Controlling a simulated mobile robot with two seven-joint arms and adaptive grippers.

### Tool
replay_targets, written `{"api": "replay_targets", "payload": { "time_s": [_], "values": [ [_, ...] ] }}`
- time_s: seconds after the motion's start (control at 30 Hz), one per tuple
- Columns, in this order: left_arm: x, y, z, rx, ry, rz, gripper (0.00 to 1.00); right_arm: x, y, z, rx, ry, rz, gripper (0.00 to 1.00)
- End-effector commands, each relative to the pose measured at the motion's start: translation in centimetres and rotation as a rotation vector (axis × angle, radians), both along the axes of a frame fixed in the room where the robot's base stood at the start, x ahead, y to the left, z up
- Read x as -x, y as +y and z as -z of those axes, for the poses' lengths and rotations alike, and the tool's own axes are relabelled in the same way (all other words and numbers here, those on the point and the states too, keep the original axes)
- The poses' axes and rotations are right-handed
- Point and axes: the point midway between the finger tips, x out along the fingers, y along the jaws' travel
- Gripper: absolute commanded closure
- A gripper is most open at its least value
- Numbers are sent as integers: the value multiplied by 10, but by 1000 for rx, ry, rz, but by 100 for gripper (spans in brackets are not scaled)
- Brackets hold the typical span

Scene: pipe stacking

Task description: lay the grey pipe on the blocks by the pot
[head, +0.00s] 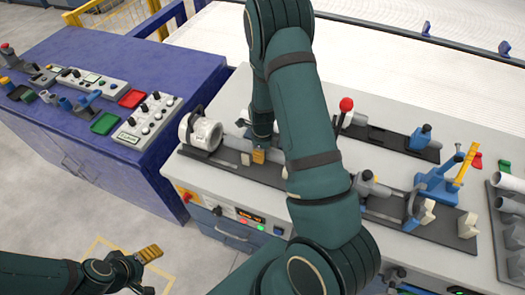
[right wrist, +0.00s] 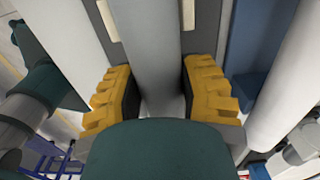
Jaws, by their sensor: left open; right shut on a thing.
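The grey pipe (right wrist: 150,45) runs lengthwise between the two yellow fingers of my right gripper (right wrist: 160,92) in the right wrist view. That gripper (head: 259,155) is shut on it. In the head view a short stretch of the pipe (head: 232,129) shows left of the gripper; my right arm hides the part behind it. The white pot-like cylinder (head: 204,133) stands at the left end of a dark base. A cream block (head: 246,159) sits on that base below the gripper; I cannot tell whether the pipe touches it. My left gripper (head: 143,270) is open and empty, low at left.
A blue cabinet (head: 60,125) with control panels and small trays stands at left. On the white bench, a red-knobbed lever (head: 346,104), a blue press (head: 437,185) and another cream block (head: 467,225) stand right of my arm. A pipe rack (head: 509,205) is at far right.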

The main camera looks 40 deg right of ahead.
Motion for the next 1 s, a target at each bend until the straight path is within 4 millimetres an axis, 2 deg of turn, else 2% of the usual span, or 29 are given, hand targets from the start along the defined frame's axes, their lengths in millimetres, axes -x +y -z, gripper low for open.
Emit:
{"api": "replay_targets", "payload": {
  "time_s": [0.13, 0.17, 0.23, 0.53, 0.67, 0.77, 1.0],
  "values": [
    [0, 0, 0, 0, 0, 0, 28, 0, 0, 0, 0, 0, 0, 99],
    [0, 0, 0, 0, 0, 0, 28, 0, 0, 0, 0, 0, 0, 53],
    [0, 0, 0, 0, 0, 0, 28, 0, 0, 0, 0, 0, 0, 29],
    [0, 0, 0, 0, 0, 0, 28, 0, 0, 0, 0, 0, 0, 28],
    [0, 0, 0, 0, 1, 0, 28, 0, 0, -7, 0, 0, -1, 28],
    [0, 0, 0, 0, 1, 0, 28, -1, 0, -22, 1, -4, -1, 28],
    [0, 0, 0, 0, 0, 0, 28, -2, 1, -71, 1, -5, -3, 28]
  ]
}}
